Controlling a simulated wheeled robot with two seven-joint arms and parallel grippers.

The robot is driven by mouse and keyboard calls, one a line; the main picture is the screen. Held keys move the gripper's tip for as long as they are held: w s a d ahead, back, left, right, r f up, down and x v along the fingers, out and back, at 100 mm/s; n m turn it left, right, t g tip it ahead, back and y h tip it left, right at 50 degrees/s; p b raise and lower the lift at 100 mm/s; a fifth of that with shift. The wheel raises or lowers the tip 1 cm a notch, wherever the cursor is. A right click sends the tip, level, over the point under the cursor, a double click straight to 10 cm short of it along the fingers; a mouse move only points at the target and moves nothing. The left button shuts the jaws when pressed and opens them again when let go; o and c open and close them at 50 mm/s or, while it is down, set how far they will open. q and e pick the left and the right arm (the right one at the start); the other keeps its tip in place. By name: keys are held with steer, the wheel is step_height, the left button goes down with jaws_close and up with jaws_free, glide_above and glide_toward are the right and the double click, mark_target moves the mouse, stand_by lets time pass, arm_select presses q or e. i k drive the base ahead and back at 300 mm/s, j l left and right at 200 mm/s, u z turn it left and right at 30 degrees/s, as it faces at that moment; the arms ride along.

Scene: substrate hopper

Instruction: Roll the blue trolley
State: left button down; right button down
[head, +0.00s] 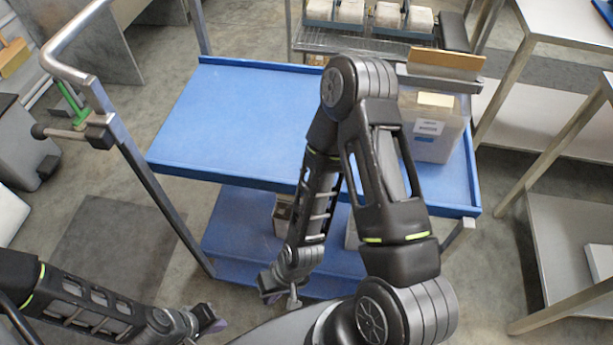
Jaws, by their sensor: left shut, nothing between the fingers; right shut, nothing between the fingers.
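The blue trolley (225,115) stands in front of me, with a blue top shelf, a blue lower shelf (238,222) and a metal push handle (62,45) rising at its left end. My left gripper (214,324) is shut and empty, low at the bottom of the picture, in front of the trolley and apart from the handle. My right arm arches over the top shelf and hides part of it. My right gripper (281,297) is shut and empty, low by the front edge of the lower shelf; I cannot tell whether it touches the trolley.
A clear bin (437,142) with labels stands on the right of the top shelf. A wire rack (362,42) with pots is behind. Metal tables (570,20) stand close on the right. Grey bins (22,145) stand at the left. A dark mat (105,250) lies on open floor.

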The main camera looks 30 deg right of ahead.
mark_target(240, 125)
steer(key=i+j+z, duration=0.15)
steer(key=j, duration=0.55)
steer(key=i+j+z, duration=0.15)
steer(key=j, duration=0.6)
steer(key=i+j+z, duration=0.1)
steer(key=j, duration=0.6)
steer(key=i+j+z, duration=0.15)
steer(key=j, duration=0.65)
steer(key=i+j+z, duration=0.15)
steer(key=j, duration=0.6)
